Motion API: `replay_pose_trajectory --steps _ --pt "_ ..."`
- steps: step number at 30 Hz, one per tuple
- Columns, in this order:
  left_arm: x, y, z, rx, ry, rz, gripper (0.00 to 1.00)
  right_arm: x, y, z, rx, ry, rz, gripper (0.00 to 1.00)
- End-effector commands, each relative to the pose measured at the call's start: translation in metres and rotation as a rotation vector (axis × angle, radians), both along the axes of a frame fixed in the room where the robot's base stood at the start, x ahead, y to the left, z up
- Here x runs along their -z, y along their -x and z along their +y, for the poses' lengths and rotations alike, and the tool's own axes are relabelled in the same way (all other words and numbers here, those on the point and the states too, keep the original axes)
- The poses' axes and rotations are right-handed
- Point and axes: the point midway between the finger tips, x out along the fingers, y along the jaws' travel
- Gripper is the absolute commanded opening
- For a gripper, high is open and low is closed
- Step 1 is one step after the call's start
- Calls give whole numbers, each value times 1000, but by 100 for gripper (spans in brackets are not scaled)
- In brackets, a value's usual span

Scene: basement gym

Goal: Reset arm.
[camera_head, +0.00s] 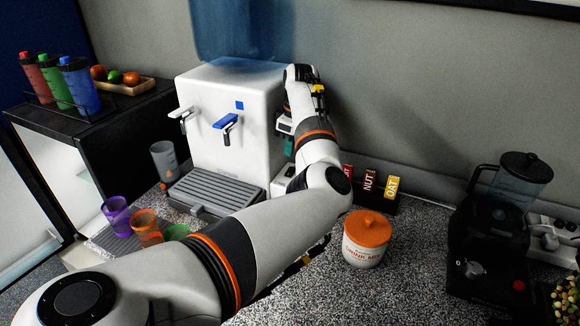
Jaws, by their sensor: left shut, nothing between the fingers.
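My left arm comes in from the lower left, bends at the elbow in the middle of the view and rises beside the white water dispenser (225,85). My left gripper (287,146) is mostly hidden behind my own forearm, close to the dispenser's right side. It is shut and holds nothing. I cannot tell whether it touches the dispenser. My right gripper is not in view.
An orange-lidded drink mix jar (366,240) stands right of my elbow. A blender (500,215) stands right. Purple (117,217) and orange (146,229) cups and a grey cup (163,160) are left.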

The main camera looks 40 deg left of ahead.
Motion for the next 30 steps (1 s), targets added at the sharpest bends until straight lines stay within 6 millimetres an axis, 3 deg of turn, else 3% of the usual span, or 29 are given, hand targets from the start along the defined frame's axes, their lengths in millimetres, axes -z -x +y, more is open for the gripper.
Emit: replay_pose_trajectory --steps 4,22,30 --pt "-11 0 0 1 0 0 0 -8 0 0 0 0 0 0" --pt "-14 0 0 0 0 0 0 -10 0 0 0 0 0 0" --pt "-57 0 0 0 0 0 0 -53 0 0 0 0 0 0"
